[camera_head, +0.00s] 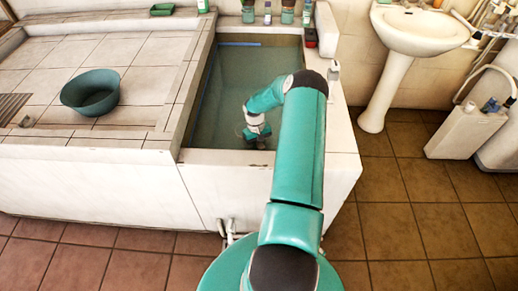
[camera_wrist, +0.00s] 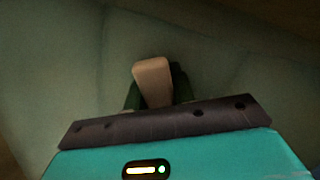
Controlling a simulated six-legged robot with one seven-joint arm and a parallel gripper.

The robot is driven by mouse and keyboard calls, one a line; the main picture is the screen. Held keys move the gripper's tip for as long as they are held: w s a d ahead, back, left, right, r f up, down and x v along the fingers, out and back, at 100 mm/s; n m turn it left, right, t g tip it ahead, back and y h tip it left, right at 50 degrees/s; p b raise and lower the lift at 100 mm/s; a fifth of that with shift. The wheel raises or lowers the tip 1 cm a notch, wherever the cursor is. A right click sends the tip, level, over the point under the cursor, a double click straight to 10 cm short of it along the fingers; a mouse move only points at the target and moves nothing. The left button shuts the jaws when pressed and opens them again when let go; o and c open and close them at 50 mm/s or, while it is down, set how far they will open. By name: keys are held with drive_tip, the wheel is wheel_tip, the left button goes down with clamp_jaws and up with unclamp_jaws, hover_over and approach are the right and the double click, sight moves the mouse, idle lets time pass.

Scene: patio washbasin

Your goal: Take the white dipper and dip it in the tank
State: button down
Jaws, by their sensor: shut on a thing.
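The tank (camera_head: 173,128) is a tiled basin with a pale rim, filled with greenish water. My arm reaches over its near right rim, and my gripper (camera_head: 257,134) is low inside the tank, at or near the water. In the wrist view my gripper (camera_wrist: 157,90) has its dark green fingers shut on a pale, off-white handle (camera_wrist: 152,72), which I take to be the white dipper. The dipper's bowl is hidden in both views. I cannot tell how deep it sits in the water.
A green bowl (camera_head: 91,93) stands on the tiled counter (camera_head: 135,85) left of the tank. Bottles and jars (camera_head: 287,12) line the back ledge. A small white bottle (camera_head: 334,70) stands on the right rim. A pedestal washbasin (camera_head: 424,32) is farther right.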

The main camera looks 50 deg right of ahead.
drive_tip(key=shift+r+t, duration=0.3)
drive_tip(key=shift+r, duration=3.25)
wheel_tip(320, 180, up, 22)
drive_tip(key=t+h, duration=0.1)
drive_tip(key=shift+t, duration=0.3)
